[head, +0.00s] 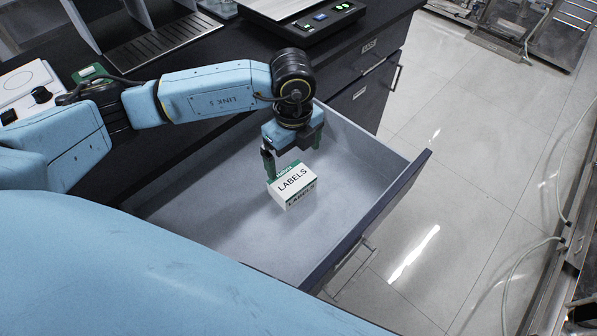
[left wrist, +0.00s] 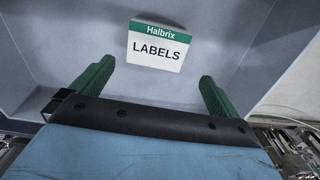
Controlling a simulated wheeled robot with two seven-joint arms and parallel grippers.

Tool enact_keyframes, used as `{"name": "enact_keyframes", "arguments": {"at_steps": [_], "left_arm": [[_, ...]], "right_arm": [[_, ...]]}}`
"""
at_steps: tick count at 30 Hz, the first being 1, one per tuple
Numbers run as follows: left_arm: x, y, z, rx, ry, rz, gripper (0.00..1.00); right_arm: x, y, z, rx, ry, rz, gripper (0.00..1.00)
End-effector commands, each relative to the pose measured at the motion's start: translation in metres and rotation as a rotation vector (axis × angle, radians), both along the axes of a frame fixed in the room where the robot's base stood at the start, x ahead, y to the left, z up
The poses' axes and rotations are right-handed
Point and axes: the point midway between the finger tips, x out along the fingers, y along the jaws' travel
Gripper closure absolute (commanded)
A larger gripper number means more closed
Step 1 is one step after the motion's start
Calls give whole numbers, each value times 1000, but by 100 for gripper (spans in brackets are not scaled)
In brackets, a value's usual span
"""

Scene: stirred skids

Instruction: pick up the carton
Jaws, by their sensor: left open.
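The carton (head: 292,186) is a small white box with a green band and the word LABELS. It lies inside an open grey drawer (head: 225,206). My left gripper (head: 293,160) points down into the drawer, just behind and above the carton, with its green fingers apart and nothing between them. In the left wrist view the carton (left wrist: 158,47) shows ahead of the fingers, between their lines, with its top reading Halbrix and LABELS. The left gripper (left wrist: 152,86) is open there too. My right gripper is not in view.
The drawer's front panel (head: 372,220) and side walls stand around the carton. The drawer floor around it is bare. A dark counter (head: 230,50) behind holds a scale (head: 303,18) and a slotted metal tray (head: 165,42). Open floor lies to the right.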

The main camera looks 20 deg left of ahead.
Motion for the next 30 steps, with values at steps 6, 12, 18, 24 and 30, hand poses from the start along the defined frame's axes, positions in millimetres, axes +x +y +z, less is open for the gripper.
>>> {"name": "enact_keyframes", "arguments": {"at_steps": [6, 12, 18, 24, 30], "left_arm": [[-1, 1, -45, 2, 2, 0, 0], [0, 0, -63, 0, 1, 0, 0], [-1, 4, -86, 2, 2, 0, 0], [-2, 4, -112, -1, 1, -1, 0], [-2, 5, -117, 0, 0, -1, 0]], "right_arm": [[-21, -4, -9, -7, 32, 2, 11], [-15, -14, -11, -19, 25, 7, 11], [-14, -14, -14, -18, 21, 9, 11], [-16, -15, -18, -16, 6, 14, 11], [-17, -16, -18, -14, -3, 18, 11]]}}
